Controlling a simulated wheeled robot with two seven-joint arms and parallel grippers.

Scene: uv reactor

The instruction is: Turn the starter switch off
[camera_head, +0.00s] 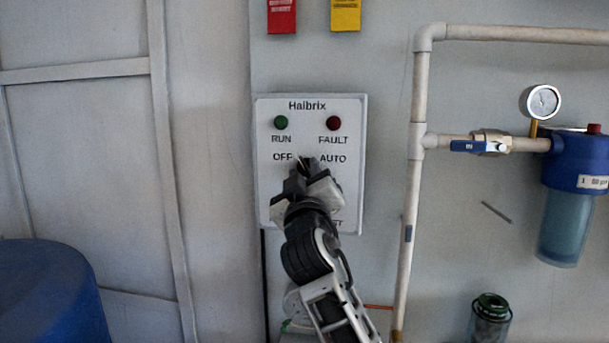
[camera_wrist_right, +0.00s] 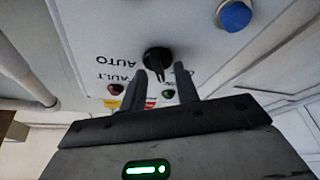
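The starter panel (camera_head: 350,105) is a white box on the wall, marked Halbrix, with OFF and AUTO labels. Its black rotary switch (camera_wrist_right: 157,58) shows in the right wrist view, near the AUTO label; which label its pointer faces I cannot tell. My right gripper (camera_head: 305,165) is in front of the panel and hides most of the switch in the head view. In the right wrist view my right gripper (camera_wrist_right: 160,75) has its two fingers apart, with the switch between and just beyond the tips. Contact is unclear. My left gripper is not in view.
The panel has a green RUN lamp (camera_head: 281,122), a red FAULT lamp (camera_head: 333,123) and a blue button (camera_wrist_right: 234,15). To the right are a pipe (camera_head: 417,200), a valve (camera_head: 480,146), a gauge (camera_head: 541,101) and a blue filter (camera_head: 575,160). A blue barrel (camera_head: 50,290) stands lower left.

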